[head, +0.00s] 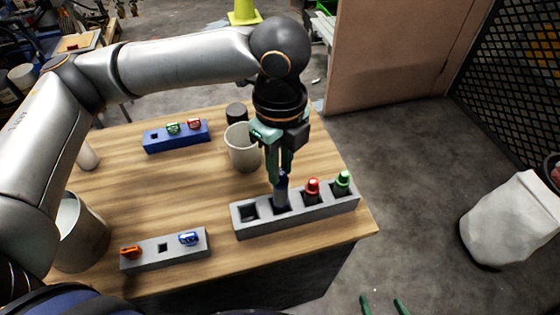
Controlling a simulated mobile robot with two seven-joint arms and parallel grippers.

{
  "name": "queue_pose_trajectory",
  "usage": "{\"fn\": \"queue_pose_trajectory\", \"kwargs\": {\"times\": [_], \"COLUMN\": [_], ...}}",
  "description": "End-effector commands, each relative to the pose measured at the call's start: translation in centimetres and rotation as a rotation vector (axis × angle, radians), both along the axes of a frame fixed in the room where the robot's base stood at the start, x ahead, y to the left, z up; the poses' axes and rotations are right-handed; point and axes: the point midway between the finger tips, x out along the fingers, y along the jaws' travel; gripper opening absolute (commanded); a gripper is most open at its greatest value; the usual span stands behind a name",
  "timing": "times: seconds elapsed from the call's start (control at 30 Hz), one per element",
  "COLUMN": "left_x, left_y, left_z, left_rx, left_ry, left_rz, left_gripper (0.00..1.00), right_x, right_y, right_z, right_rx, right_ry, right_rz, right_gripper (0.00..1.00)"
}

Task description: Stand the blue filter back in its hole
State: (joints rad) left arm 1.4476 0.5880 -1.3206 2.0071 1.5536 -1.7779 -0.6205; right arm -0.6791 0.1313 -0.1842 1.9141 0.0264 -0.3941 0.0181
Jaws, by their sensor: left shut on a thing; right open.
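The blue filter (282,191) is held upright between the fingertips of my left gripper (281,176). It is over the second hole from the left of the long grey block (297,218), with its lower end at that hole. I cannot tell how deep it sits, and the fingers hide its top. The leftmost hole of this block is empty. A red-topped filter (312,188) and a green-topped filter (343,181) stand in the two holes to the right. My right gripper (383,304) is open and empty at the bottom edge, with only its fingertips showing.
A beige cup (241,150) and a dark round container (236,112) stand behind the gripper. A blue block (178,142) holds green and red pieces. A smaller grey block (150,260) holds orange and blue pieces. The middle of the wooden table (150,195) is clear.

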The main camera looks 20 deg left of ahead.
Motion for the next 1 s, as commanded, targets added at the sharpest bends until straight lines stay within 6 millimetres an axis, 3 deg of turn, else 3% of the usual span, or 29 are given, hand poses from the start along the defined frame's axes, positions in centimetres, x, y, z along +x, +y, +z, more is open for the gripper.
{"fn": "queue_pose_trajectory", "kwargs": {"times": [1.0], "left_x": [-0.01], "left_y": [0.02], "left_z": [-0.86], "left_rx": [0.0], "left_ry": [0.0], "left_rz": [0.0], "left_gripper": [0.0], "right_x": [0.01], "right_y": [0.0], "right_z": [-0.03], "right_rx": [0.0], "right_ry": [0.0], "right_rz": [0.0], "right_gripper": [0.92]}}
